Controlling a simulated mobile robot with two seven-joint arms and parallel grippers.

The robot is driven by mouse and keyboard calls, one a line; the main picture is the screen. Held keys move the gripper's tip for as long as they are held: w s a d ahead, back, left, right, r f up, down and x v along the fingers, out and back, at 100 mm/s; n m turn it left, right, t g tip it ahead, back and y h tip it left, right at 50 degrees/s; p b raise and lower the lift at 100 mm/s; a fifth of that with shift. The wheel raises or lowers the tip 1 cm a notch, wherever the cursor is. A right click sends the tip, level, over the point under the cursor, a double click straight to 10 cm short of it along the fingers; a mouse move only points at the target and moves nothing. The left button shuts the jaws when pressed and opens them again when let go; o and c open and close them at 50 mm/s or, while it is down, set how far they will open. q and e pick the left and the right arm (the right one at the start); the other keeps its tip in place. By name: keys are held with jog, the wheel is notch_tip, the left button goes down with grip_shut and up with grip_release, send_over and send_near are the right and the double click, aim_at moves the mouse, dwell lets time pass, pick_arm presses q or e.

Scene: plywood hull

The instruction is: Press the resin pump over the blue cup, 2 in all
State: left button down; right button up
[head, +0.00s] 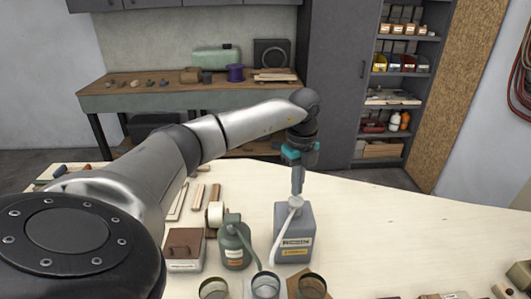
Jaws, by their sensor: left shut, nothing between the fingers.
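A grey-blue jug (294,240) with a white pump head (296,202) and a pale spout stands on the pale table. A green bottle (235,248) with its own pump and spout stands to its left. Both spouts slope down toward the middle cup (266,286), which looks grey-blue; the labels are too small to read. A left cup (214,289) and a right cup (313,287) flank it, cut by the bottom edge. My left gripper (297,190) is shut and empty, pointing down at the jug's pump head; I cannot tell whether it touches. My right gripper is not in view.
A workbench (190,95) and shelves stand at the back.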

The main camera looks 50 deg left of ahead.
aim_at(296, 199)
pick_arm(q)
jog(key=shift+f, duration=0.1)
dwell(0.6)
jog(key=shift+s+f+b, duration=0.1)
jog(key=shift+f+b, duration=0.75)
jog(key=shift+f, duration=0.6)
jog(key=shift+r, duration=0.1)
jog(key=shift+r+p, duration=1.3)
jog(key=shift+r, duration=0.1)
jog(key=shift+f, duration=0.15)
